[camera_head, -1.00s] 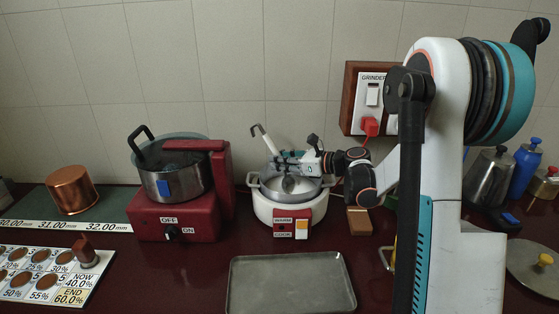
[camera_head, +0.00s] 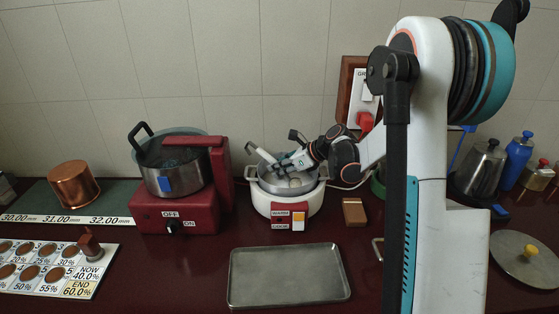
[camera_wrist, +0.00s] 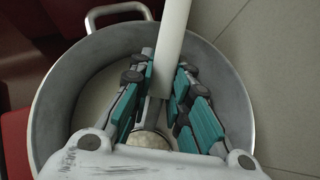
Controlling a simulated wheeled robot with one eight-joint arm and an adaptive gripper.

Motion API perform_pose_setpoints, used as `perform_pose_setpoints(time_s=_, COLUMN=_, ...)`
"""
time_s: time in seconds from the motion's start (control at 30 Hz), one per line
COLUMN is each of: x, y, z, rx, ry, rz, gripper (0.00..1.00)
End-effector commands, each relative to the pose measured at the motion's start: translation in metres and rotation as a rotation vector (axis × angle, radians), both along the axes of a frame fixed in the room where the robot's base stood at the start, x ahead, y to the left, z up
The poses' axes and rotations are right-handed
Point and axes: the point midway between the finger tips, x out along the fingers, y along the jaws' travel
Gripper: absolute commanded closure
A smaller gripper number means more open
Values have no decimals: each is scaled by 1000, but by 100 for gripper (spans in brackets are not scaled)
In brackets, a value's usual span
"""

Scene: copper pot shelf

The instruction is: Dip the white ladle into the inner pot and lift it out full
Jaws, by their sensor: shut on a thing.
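The white ladle (camera_head: 262,154) stands tilted in the grey metal inner pot (camera_wrist: 52,95), its handle leaning up and left in the head view. The inner pot sits in the white cooker (camera_head: 284,205). My gripper (camera_head: 284,165) is shut on the ladle handle just above the pot opening. In the wrist view the teal-padded fingers (camera_wrist: 163,98) flank the handle (camera_wrist: 174,35). A pale, grainy part (camera_wrist: 148,141), apparently at the ladle's bowl, shows low between the fingers. Pale contents (camera_wrist: 95,95) show inside the pot. My gripper partly hides the bowl, and its fill is unclear.
A red burner (camera_head: 178,216) with a dark-filled pot (camera_head: 180,181) stands left of the cooker. A grey tray (camera_head: 288,276) lies empty in front. A small wooden block (camera_head: 354,212) is right of the cooker. A red plug (camera_head: 364,121) sits in the wall socket behind.

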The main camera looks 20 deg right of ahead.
Motion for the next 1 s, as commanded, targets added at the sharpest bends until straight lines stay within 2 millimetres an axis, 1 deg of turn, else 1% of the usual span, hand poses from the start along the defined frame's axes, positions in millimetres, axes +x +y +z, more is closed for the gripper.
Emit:
perform_pose_setpoints(time_s=0.03, x=0, y=1, z=1, rx=-19, ry=23, rz=1, gripper=100)
perform_pose_setpoints(time_s=0.23, x=2, y=1, z=-5, rx=-101, ry=125, rz=0, gripper=100)
perform_pose_setpoints(time_s=1.0, x=9, y=7, z=39, rx=-250, ry=316, rz=1, gripper=100)
